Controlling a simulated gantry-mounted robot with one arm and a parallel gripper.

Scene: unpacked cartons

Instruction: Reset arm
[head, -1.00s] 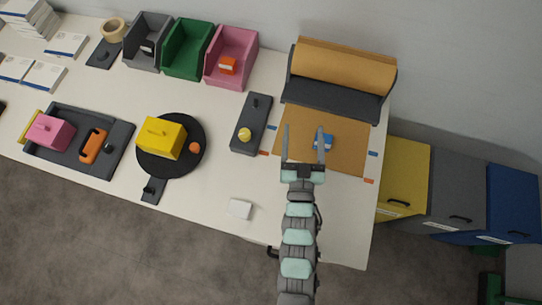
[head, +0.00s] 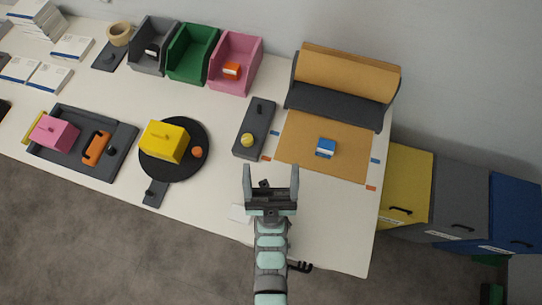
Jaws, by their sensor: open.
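My gripper (head: 271,172) is open and empty over the front part of the white table (head: 335,220). Its two fingers point toward the back of the table. A blue and white box (head: 326,148) lies on the brown paper sheet (head: 300,140), behind and to the right of my gripper, apart from it. A small white item (head: 238,213) lies on the table, partly hidden by my gripper.
A paper roll holder (head: 330,103) stands at the back right. Grey (head: 146,58), green (head: 190,67) and pink (head: 226,80) bins line the back. A yellow box (head: 160,141) sits on a black turntable (head: 187,167). A dark button panel (head: 247,150) lies behind my gripper.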

